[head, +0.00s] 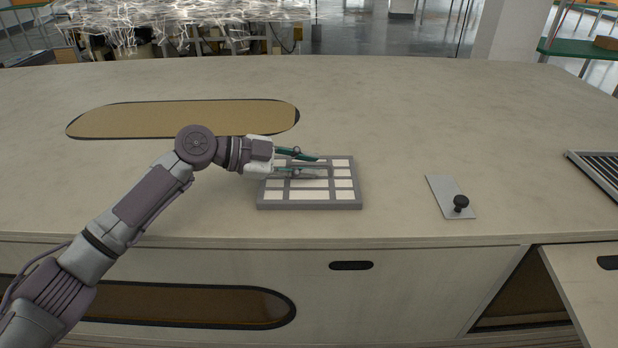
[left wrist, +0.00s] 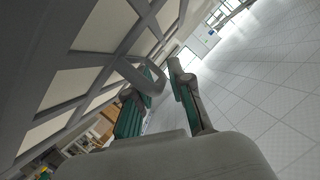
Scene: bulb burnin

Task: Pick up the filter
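The filter (head: 310,205), a grey frame with a grid of pale cells, lies flat on the worktop in the head view. It fills the upper left of the left wrist view (left wrist: 90,62). My left gripper (head: 316,165) is over the filter's far half, its two green-and-grey fingers pointing right and apart. In the left wrist view, a grey bracket like a handle (left wrist: 150,82) stands out from the grid close to the fingers (left wrist: 164,70). I cannot tell if the fingers touch it. My right gripper is not in view.
A grey plate with a black knob (head: 461,203) lies right of the filter. A dark slatted panel (head: 600,172) is at the right edge. A long rounded recess (head: 185,118) is behind my left arm. An open door (head: 590,285) is at lower right. The back worktop is clear.

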